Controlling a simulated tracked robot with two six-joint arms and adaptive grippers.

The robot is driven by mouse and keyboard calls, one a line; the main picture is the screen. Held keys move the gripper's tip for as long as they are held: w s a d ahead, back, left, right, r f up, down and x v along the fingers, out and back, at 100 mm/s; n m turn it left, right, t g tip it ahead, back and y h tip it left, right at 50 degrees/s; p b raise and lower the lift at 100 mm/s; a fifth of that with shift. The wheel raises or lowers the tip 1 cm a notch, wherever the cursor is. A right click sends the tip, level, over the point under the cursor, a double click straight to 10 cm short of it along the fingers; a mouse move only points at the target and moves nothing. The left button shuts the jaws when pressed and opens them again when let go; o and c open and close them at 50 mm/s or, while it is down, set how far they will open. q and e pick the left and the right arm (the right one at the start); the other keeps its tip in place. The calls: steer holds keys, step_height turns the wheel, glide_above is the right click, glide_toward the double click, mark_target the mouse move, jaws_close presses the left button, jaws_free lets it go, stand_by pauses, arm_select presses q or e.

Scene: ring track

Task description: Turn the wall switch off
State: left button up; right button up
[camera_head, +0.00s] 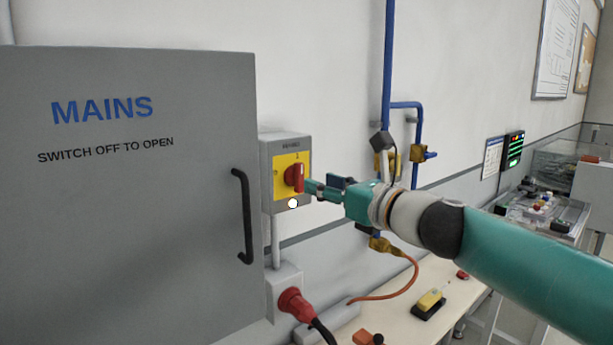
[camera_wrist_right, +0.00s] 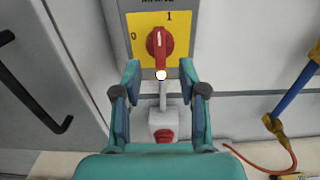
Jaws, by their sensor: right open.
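The wall switch is a grey box (camera_head: 266,177) with a yellow plate (camera_head: 283,193) and a red rotary knob (camera_head: 295,178). In the right wrist view the red knob (camera_wrist_right: 160,50) stands upright, its white mark towards the top near the 1; the 0 is at the plate's left. A small round white spot (camera_wrist_right: 161,75) shows below the knob. My right gripper (camera_head: 314,187) is just right of the knob in the head view. In the wrist view its fingers (camera_wrist_right: 160,80) are spread apart and empty, below the knob. My left gripper is not in view.
A grey cabinet door (camera_head: 120,220) marked MAINS, with a black handle (camera_head: 243,215), stands left of the switch. A red plug and socket (camera_head: 290,298) are below it. Blue pipes (camera_head: 388,70) run down the wall to the right. A bench (camera_head: 400,320) lies below my arm.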

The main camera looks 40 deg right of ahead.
mark_target(303, 176)
steer(key=w, duration=0.5)
steer(key=shift+w+a, duration=0.25)
steer(key=shift+w, duration=0.15)
steer(key=shift+c, duration=0.4)
jaws_close()
steer(key=shift+d, duration=0.15)
